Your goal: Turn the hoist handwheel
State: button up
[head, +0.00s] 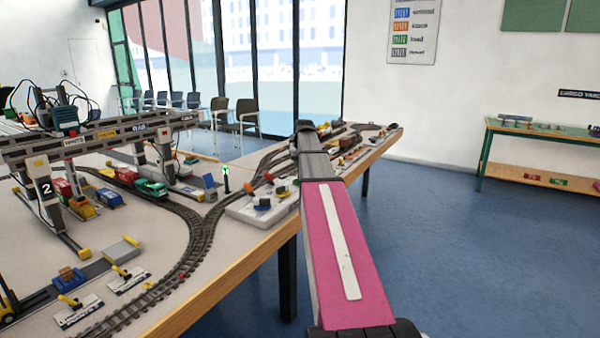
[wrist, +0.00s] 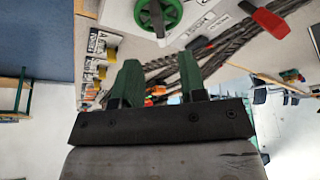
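A green spoked handwheel (wrist: 158,13) shows at the top edge of the wrist view, partly cut off, on a pale panel (wrist: 118,14). In the head view my own arm hides the gripper, and I cannot make out the handwheel there.
A red lever (wrist: 268,20) stands right of the wheel in the wrist view. In the head view, a white control board (head: 250,213) with levers sits at the table edge, left of my arm. Tracks, a train (head: 150,188) and a gantry crane (head: 80,138) fill the table. Floor on the right is clear.

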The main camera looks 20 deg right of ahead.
jog(key=shift+v, duration=1.95)
